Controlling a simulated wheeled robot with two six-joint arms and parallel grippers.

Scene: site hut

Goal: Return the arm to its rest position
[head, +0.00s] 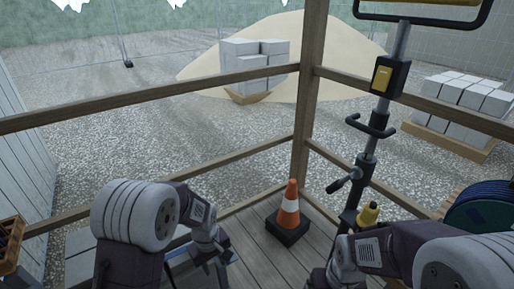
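My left arm comes in from the lower left and bends down. Its gripper (214,262) hangs over the wooden floor, near a blue-edged object at the bottom edge. I see nothing held in it, but its fingers are too small and dark to show whether they are open or shut. My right arm comes in from the lower right. Its gripper (322,280) is low at the bottom edge and partly cut off, so its fingers cannot be made out.
An orange and white cone (289,211) stands on the floor by the corner post (304,120). A work-light stand (372,140) rises right of it. A yellow bottle (368,214) and a cable reel (482,208) are near my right arm. A wooden crate (10,245) is far left.

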